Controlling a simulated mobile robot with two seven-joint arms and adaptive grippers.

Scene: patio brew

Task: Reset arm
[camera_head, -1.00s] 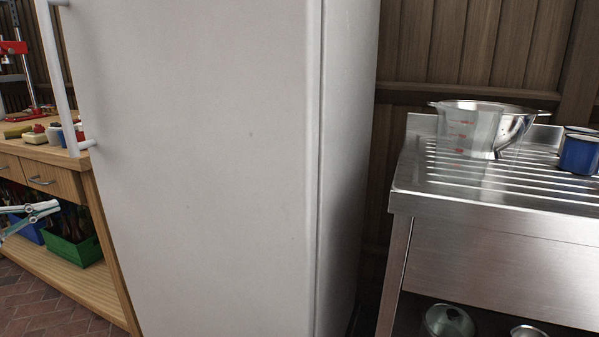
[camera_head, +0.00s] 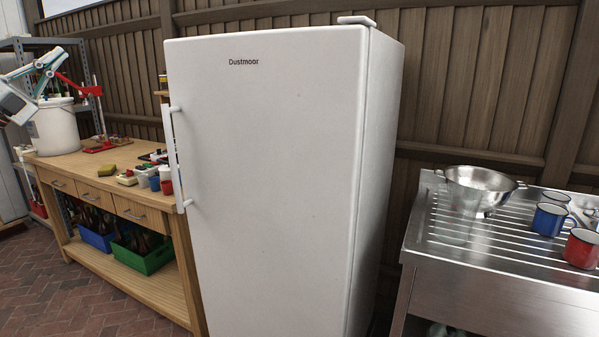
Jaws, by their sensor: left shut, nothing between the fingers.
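My left gripper (camera_head: 52,63) is at the upper left of the head view, raised in front of the white bucket and the workbench. Its pale blue and grey fingers are shut and hold nothing. It is clear of the tall white fridge (camera_head: 270,175), whose door is shut and whose handle (camera_head: 174,158) is on its left side. My right gripper is out of view.
A wooden workbench (camera_head: 63,164) at left carries a white bucket (camera_head: 56,128), a yellow sponge (camera_head: 106,170) and small cups. At right a steel drainer (camera_head: 450,245) holds a colander (camera_head: 480,186), a blue mug (camera_head: 548,219) and a red mug (camera_head: 582,248). Brick floor shows lower left.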

